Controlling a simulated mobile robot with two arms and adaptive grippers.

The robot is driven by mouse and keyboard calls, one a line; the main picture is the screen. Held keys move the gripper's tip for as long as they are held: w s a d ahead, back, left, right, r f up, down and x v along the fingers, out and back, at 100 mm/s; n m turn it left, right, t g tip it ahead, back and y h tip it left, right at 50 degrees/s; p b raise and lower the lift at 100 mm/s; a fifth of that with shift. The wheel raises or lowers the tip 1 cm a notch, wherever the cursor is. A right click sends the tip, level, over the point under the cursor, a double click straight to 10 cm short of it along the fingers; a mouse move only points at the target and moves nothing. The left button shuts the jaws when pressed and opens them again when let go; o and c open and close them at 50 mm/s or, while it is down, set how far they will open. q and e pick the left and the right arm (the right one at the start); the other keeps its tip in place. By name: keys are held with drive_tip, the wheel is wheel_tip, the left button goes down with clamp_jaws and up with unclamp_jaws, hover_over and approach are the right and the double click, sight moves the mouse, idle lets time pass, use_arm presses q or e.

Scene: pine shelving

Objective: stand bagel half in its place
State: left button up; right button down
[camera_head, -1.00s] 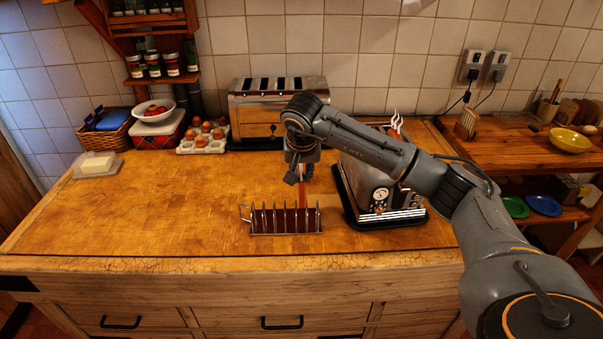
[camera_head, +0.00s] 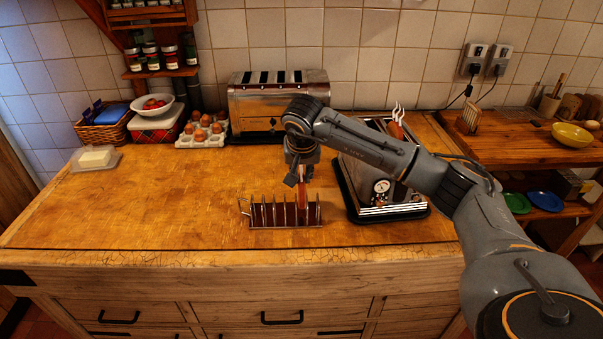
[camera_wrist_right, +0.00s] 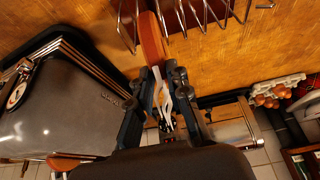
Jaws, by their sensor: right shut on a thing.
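The bagel half's lower part overlaps the rack's right-hand slots in the head view. In the right wrist view the bagel half (camera_wrist_right: 152,38) reaches out from between my fingers (camera_wrist_right: 165,95) among the rack's wires (camera_wrist_right: 205,15). I cannot tell whether it touches the rack's base. My left gripper is not in view.
A long toaster (camera_head: 278,105), an egg tray (camera_head: 203,132) and a butter dish (camera_head: 95,158) stand behind. The counter's left is clear.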

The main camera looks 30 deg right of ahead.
drive_tip(key=shift+f, duration=0.4)
drive_tip(key=c, duration=0.7)
unclamp_jaws()
drive_tip(key=shift+r+p, duration=2.65)
drive_tip(key=shift+r, duration=1.4)
drive_tip(key=shift+f, duration=0.1)
